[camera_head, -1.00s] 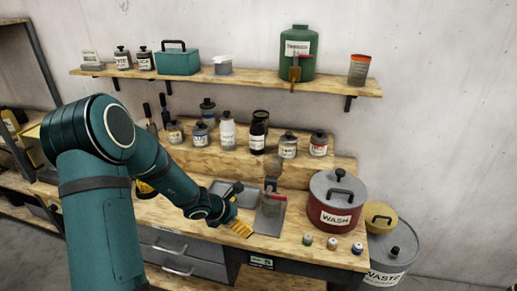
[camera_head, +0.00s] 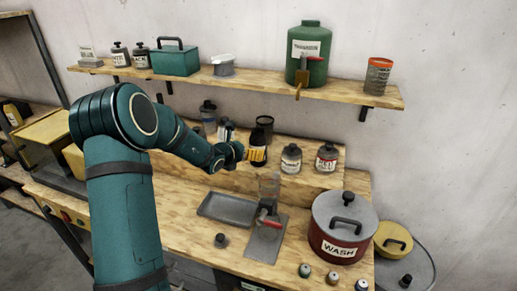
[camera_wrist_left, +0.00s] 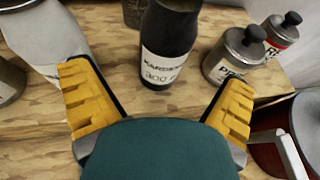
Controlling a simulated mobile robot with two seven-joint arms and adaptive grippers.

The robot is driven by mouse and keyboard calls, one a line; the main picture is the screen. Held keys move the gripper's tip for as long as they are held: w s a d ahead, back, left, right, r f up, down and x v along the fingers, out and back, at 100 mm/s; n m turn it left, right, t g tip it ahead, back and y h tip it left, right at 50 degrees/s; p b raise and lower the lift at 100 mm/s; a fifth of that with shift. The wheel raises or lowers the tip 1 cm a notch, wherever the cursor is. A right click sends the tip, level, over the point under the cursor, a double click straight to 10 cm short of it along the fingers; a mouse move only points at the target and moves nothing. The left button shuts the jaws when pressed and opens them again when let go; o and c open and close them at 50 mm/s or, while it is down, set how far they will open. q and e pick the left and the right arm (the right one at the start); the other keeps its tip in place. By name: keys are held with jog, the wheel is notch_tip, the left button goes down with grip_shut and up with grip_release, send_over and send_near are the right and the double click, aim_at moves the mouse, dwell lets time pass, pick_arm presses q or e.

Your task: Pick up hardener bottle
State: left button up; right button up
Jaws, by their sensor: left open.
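The hardener bottle (camera_wrist_left: 168,45) is black with a white label and stands upright on the bench's wooden riser. In the head view the bottle (camera_head: 258,138) is partly covered by my left gripper (camera_head: 252,154). In the left wrist view my left gripper (camera_wrist_left: 157,85) is open, with its yellow fingers spread wide. The bottle stands just beyond the fingertips, between their lines, and nothing is held. The bottle's top is cut off in the wrist view. My right gripper is not in view.
A white bottle (camera_wrist_left: 45,40) stands close to the left finger. A grey can (camera_wrist_left: 233,55) stands by the right finger, with a red-labelled can (camera_wrist_left: 281,32) beyond. A wash pot (camera_head: 330,247), a grey tray (camera_head: 225,208) and small jars are on the bench. A shelf (camera_head: 345,92) hangs above.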

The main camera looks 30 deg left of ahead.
aim_at(258, 147)
pick_arm(q)
jog(key=shift+d+f+p+x, duration=0.15)
jog(key=shift+p+x, duration=0.05)
jog(key=shift+x, duration=1.6)
jog(key=shift+d+f+p+x, duration=0.1)
jog(key=shift+d+p+x, duration=0.1)
jog(key=shift+x, duration=1.55)
jog(key=shift+s+r, duration=0.1)
jog(key=c, duration=1.4)
